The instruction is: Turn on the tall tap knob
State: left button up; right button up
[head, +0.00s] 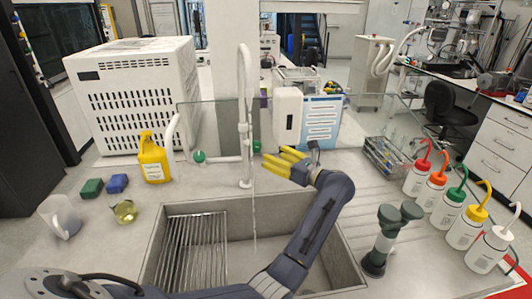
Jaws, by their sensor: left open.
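The tall white tap (245,105) rises behind the sink, with a hooked top. A green knob (199,156) sits at the left end of its side pipe. Another green knob (257,146) shows just right of the tap column. My left gripper (275,158) has yellow fingers, open and empty, pointing left towards the column. It is just right of the tap and near the right green knob; contact cannot be told. A thin pale vertical streak (254,220), like water, runs below the tap into the sink (345,262). My right gripper is out of view.
A dark green fixture (384,240) stands right of the sink. Several wash bottles (446,211) line the right side. A yellow bottle (153,158), a white vented box (138,95) and sponges (92,188) are left. A glass panel (300,101) stands behind the tap.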

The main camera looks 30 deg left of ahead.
pick_arm(q)
jog(key=shift+v, duration=1.45)
